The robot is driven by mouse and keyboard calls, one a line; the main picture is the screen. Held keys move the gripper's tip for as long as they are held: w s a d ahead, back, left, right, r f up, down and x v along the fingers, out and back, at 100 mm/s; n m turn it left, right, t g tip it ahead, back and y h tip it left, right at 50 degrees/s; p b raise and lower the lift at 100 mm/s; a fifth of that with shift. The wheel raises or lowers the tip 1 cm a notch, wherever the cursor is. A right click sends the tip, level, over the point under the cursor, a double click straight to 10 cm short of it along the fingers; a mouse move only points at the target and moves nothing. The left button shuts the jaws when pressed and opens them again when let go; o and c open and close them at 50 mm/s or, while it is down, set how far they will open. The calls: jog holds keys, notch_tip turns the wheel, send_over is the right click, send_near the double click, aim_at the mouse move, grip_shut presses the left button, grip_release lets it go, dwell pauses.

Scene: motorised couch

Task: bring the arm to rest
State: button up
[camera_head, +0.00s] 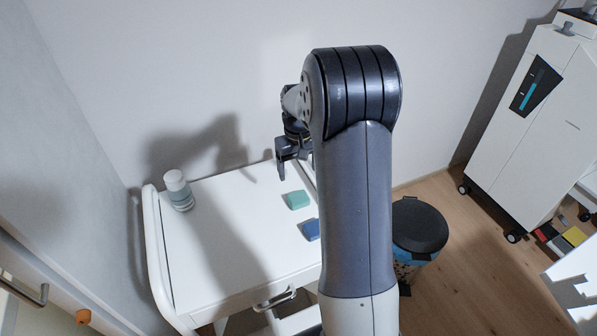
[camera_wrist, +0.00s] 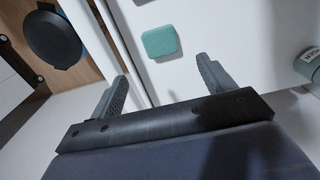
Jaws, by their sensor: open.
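My gripper (camera_head: 294,158) hangs above the back right part of a white cart top (camera_head: 225,225), with my arm raised in front of the camera. In the wrist view my gripper (camera_wrist: 165,85) has its two fingers spread apart with nothing between them. A green block (camera_head: 297,200) lies on the cart top; it also shows in the wrist view (camera_wrist: 160,41), beyond the fingertips. A blue block (camera_head: 312,229) lies nearer, partly hidden by my arm.
A white-capped bottle (camera_head: 178,190) stands at the cart's back left. A dark-lidded bin (camera_head: 419,230) stands on the floor right of the cart. A white wheeled cabinet (camera_head: 530,125) is at the far right. A wall (camera_head: 215,75) rises close behind the cart.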

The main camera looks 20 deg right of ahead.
aim_at(299, 197)
jog(key=shift+f, duration=0.1)
notch_tip(299, 197, down, 13)
jog(key=shift+r, duration=2.2)
